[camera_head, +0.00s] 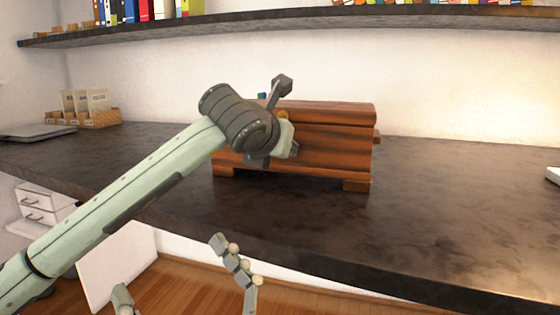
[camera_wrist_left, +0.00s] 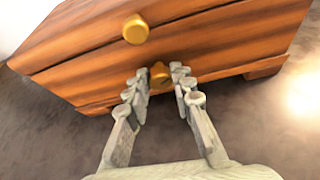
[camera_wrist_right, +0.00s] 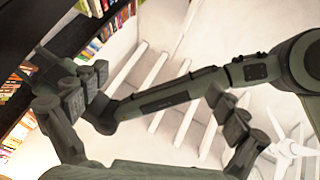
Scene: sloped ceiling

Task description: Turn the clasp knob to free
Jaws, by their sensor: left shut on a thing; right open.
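A reddish-brown wooden box (camera_head: 335,140) stands on the dark worktop. The left wrist view shows its front (camera_wrist_left: 220,45) with two brass knobs, an upper knob (camera_wrist_left: 135,30) and a lower knob (camera_wrist_left: 159,72). I cannot tell for certain which knob is the clasp's. My left gripper (camera_wrist_left: 160,84) is shut on the lower knob, one finger on each side. In the head view my left wrist hides much of the box's left front, and a bit of brass (camera_head: 283,115) shows beside it. My right gripper (camera_head: 170,268) is open and empty, low in front of the worktop's edge.
A file holder (camera_head: 90,110) and a flat grey thing (camera_head: 38,132) lie at the far left. A shelf (camera_head: 300,22) with books runs above. A white drawer unit (camera_head: 42,205) stands below left.

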